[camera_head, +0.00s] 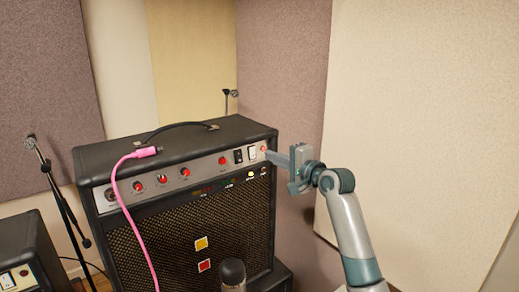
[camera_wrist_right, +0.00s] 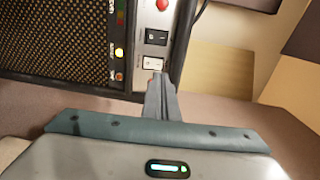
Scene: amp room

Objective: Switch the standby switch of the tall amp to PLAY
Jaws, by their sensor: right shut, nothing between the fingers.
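The tall amp (camera_head: 190,205) stands in the middle of the head view, its control panel (camera_head: 208,163) along the top front. At the panel's right end are a black rocker switch (camera_head: 239,156) and a white rocker switch (camera_head: 252,153). I cannot read which one is standby, nor its position. In the right wrist view the black switch (camera_wrist_right: 157,37) and white switch (camera_wrist_right: 153,63) sit one above the other. My right gripper (camera_head: 270,156) is shut and empty, its tips (camera_wrist_right: 160,80) close to the white switch; contact is unclear. My left gripper is out of view.
A red lamp (camera_head: 263,149) sits right of the switches. A microphone (camera_head: 232,272) stands before the grille. A smaller amp (camera_head: 22,250) and a stand (camera_head: 62,200) are at left. Padded walls are behind.

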